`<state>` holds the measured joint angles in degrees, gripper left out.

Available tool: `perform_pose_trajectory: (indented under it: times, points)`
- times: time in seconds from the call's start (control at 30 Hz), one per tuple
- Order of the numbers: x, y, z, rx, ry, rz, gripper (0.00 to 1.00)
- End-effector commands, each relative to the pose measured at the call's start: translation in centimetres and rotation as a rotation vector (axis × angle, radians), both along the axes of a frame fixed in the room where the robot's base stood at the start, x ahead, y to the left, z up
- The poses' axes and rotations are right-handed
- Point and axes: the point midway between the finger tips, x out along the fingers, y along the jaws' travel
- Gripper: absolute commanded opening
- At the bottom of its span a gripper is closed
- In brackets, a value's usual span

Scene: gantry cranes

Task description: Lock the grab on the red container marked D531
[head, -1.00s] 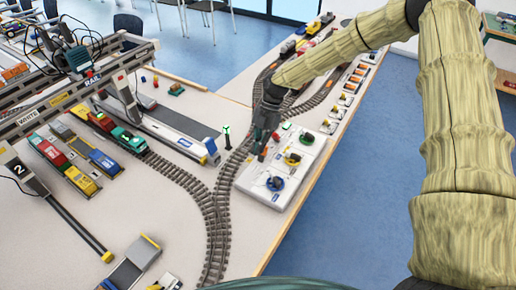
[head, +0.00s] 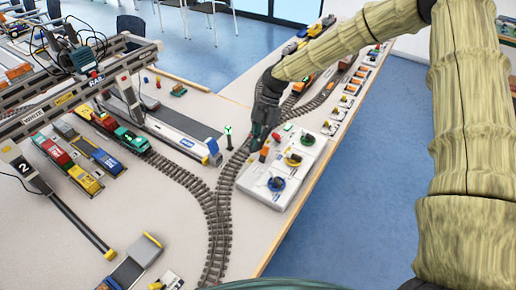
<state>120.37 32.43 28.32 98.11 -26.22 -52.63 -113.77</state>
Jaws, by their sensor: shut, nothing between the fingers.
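My gripper (head: 256,145) is shut and empty, pointing down at the left edge of the white control box (head: 262,199). It is close beside a small orange lever (head: 264,155); I cannot tell whether they touch. The box also carries a blue knob (head: 276,184), a yellow knob (head: 293,160) and a green knob (head: 307,139). No D531 marking is readable. The grab is not clearly visible under the gantry crane (head: 80,60).
Toy track (head: 222,215) curves past the left of the control box. The crane leg marked 2 (head: 22,165) stands at left.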

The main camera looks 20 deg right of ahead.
Motion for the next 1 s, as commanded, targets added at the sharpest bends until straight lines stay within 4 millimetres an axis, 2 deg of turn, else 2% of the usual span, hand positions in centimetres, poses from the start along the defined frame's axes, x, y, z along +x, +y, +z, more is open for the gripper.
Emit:
perform_pose_trajectory:
  times: [0.2, 0.43, 0.63, 1.0]
  points:
    - [2.0, -1.6, 2.5, -0.001, -0.002, 0.006, 0.00]
    - [3.2, -3.3, 4.8, 0.000, 0.000, 0.006, 0.00]
    - [3.6, -3.9, 5.6, 0.000, 0.003, 0.006, 0.00]
    - [3.6, -3.9, 5.7, -0.001, 0.003, 0.006, 0.00]
